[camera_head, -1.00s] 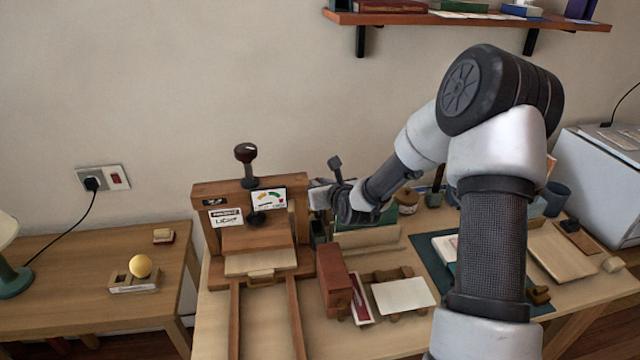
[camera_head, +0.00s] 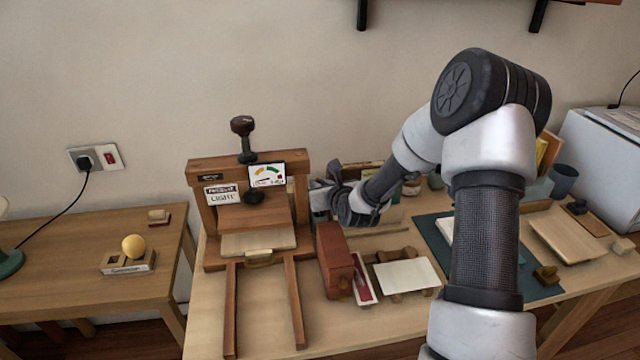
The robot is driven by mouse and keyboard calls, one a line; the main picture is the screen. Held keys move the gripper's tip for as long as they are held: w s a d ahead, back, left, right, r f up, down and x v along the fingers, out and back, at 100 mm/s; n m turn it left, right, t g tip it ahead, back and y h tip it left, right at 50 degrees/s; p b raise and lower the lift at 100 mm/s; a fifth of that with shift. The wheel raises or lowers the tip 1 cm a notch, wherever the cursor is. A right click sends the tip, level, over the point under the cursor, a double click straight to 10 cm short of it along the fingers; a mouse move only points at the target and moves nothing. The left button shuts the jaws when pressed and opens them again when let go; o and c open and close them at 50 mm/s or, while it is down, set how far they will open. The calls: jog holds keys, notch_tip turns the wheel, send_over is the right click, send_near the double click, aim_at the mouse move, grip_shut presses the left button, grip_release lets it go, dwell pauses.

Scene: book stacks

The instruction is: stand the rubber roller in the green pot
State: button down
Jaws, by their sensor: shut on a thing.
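My gripper (camera_head: 319,197) is low over the back of the workbench, just right of the wooden press, with the wrist reaching in from the right. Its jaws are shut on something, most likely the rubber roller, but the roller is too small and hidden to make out. The green pot is not clearly visible. A small dark patch just under the jaws could be part of it, but my gripper and the red-brown box cover that spot. I cannot tell whether the roller is inside the pot or touching it.
The wooden press (camera_head: 249,205) stands close left of my gripper. A red-brown box (camera_head: 334,262) and a pale board (camera_head: 406,275) lie in front. A green mat (camera_head: 538,290), a wooden tray (camera_head: 567,243) and a blue-grey cup (camera_head: 563,178) are at right. My arm hides the middle right.

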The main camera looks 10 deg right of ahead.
jog(key=shift+f+b, duration=0.3)
jog(key=shift+f, duration=0.3)
jog(key=c, duration=1.6)
grip_release()
jog(key=shift+s, duration=0.1)
jog(key=p+v, duration=0.3)
jog(key=v, duration=1.4)
jog(key=shift+s+d, duration=0.15)
